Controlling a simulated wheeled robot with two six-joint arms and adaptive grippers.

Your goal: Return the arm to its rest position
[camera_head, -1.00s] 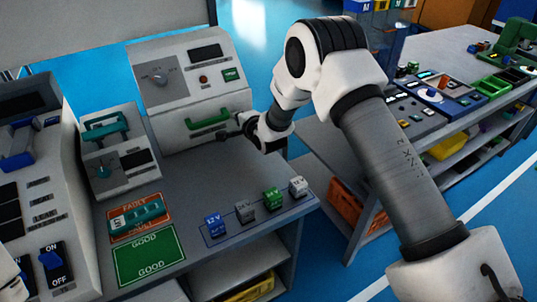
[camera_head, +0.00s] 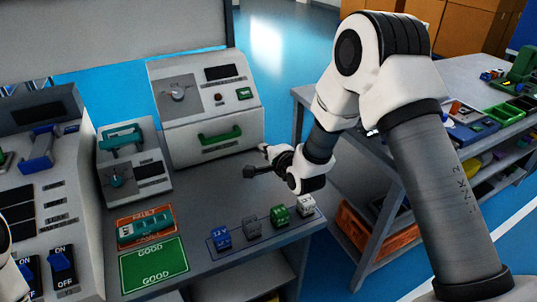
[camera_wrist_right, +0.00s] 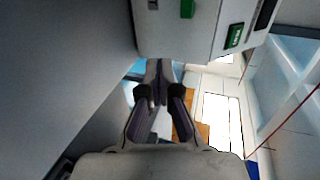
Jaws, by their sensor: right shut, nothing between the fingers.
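My right arm comes in from the right in the head view. Its gripper (camera_head: 257,162) is shut and empty. It hangs above the grey bench top (camera_head: 195,190), just in front and to the right of the white tester box with a green handle (camera_head: 220,137), apart from that handle. In the right wrist view my fingers (camera_wrist_right: 165,78) are together with nothing held, and part of the white box (camera_wrist_right: 190,38) shows beyond them. My left gripper is not in view; a white rounded part shows at the lower left edge of the head view.
Several coloured connector blocks (camera_head: 251,226) stand in a row at the bench's front right. A teal part lies on the red FAULT card (camera_head: 128,214); the green GOOD card (camera_head: 154,265) is bare. A second table (camera_head: 455,72) stands behind my right arm.

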